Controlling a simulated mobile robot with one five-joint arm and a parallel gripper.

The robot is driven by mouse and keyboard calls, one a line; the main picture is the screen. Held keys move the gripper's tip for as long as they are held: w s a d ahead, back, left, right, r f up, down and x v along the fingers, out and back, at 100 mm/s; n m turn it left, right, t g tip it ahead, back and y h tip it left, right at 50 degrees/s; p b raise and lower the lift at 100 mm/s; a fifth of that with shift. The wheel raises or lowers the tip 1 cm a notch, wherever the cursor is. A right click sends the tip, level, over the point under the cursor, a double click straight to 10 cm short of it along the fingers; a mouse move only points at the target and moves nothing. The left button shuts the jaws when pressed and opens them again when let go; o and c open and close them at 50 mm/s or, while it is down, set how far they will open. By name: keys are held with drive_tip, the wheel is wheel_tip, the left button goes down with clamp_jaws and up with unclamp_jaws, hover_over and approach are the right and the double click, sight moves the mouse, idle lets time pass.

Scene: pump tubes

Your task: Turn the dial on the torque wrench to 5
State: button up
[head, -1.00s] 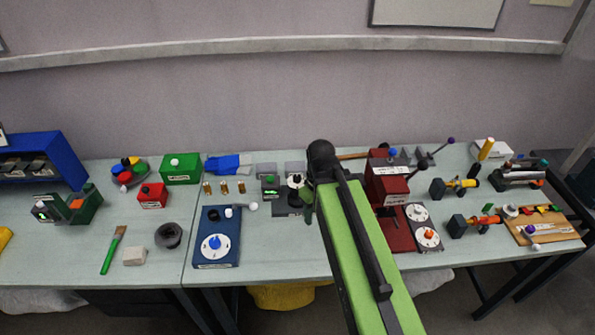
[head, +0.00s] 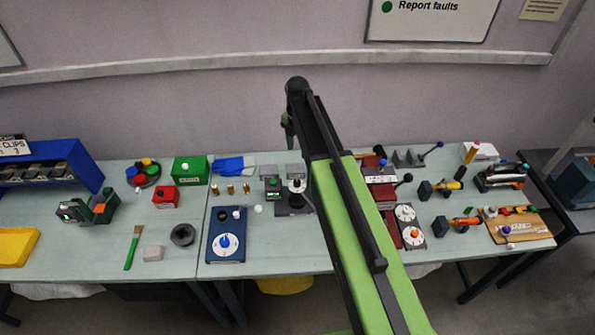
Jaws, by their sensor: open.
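Which thing is the torque wrench is too small to tell. Two horizontal tools with black blocks stand at the right, one with a yellow body (head: 446,186) and one with an orange body (head: 461,222). Dials that show are a white one with a blue knob (head: 225,242) on a blue plate, and white ones on a dark plate, one with an orange knob (head: 415,233). Their numbers are unreadable. My gripper (head: 288,130) hangs at the end of my raised arm, in front of the wall and above the table's back edge. It is small, partly hidden, open, and touches nothing visible.
The long table (head: 285,255) carries a blue clip rack (head: 75,158), a green box (head: 190,170), a red box (head: 165,196) and a yellow tray (head: 18,246). A dark red press (head: 380,185) is partly behind my arm. Bare tabletop shows left of my arm, near the front edge.

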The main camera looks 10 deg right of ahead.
sight(297, 182)
wheel_tip(297, 182, down, 18)
drive_tip(key=b, duration=1.8)
drive_tip(key=shift+r, duration=0.25)
clamp_jaws()
